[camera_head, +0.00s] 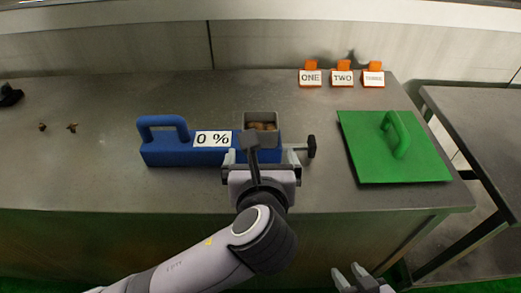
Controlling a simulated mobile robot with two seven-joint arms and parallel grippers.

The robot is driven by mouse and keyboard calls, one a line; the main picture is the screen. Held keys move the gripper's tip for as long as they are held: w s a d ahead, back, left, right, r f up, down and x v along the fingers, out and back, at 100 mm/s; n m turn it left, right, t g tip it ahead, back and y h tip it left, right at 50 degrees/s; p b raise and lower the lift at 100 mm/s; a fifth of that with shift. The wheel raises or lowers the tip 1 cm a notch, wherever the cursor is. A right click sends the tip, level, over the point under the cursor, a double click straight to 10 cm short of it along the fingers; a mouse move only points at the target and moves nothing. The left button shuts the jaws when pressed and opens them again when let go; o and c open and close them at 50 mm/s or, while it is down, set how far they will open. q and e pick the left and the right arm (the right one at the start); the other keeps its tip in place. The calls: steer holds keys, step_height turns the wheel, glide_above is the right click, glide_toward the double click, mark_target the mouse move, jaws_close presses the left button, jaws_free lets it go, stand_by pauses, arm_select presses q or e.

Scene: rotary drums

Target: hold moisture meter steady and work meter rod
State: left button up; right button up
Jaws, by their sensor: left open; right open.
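The moisture meter (165,152) is a blue block lying on the grey table, with a loop handle at its left end and a white label (212,139) reading "0 %". A square grey cup (276,119) on its right part holds brown pieces. The meter rod (311,146) sticks out at the right end with a black knob. My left gripper (261,157) is open at the meter's front right, covering part of it; I cannot tell whether it touches. My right gripper (358,275) is open and empty at the bottom edge, in front of the table and away from the rod.
A green lid-like plate (375,160) with a handle lies on the right. Orange holders with cards ONE (311,77), TWO (342,78) and a third (373,79) stand at the back. Small brown bits (72,127) lie on the left. The table between meter and plate is clear.

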mark_target(260, 138)
arm_select(q)
steer(key=x, duration=1.1)
steer(key=shift+w+f, duration=0.2)
steer(key=shift+w, duration=0.1)
steer(key=c, duration=1.4)
steer(key=shift+s+f, duration=0.1)
steer(key=shift+f, duration=0.1)
